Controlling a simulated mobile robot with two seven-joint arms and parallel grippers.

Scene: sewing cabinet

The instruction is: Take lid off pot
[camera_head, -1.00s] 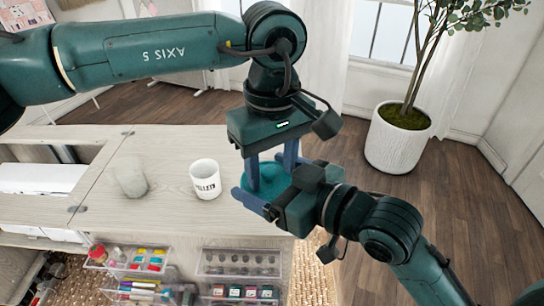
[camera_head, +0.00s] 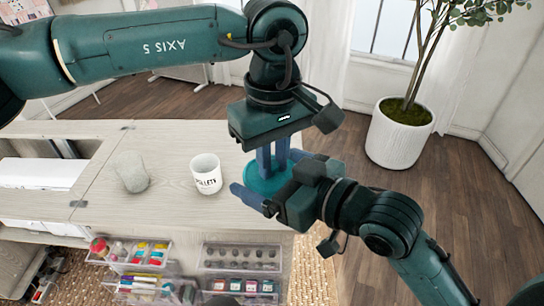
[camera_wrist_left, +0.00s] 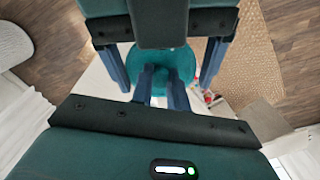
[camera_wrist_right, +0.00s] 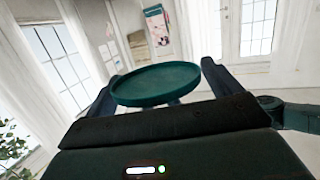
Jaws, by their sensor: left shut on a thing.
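A round teal lid-like disc (camera_head: 264,182) is over the near right part of the counter. My left gripper (camera_head: 273,170) points down above it, with its fingers close together. In the left wrist view they are shut at the disc's (camera_wrist_left: 180,60) middle, apparently on a small knob. My right gripper (camera_head: 270,180) comes in from the right, its fingers spread on either side of the disc. In the right wrist view the disc (camera_wrist_right: 158,84) lies between those spread fingers. Any pot body under the disc is hidden.
Clear organizers (camera_head: 240,258) with pens and small items are at the counter's front. A potted plant (camera_head: 400,135) stands on the floor behind right.

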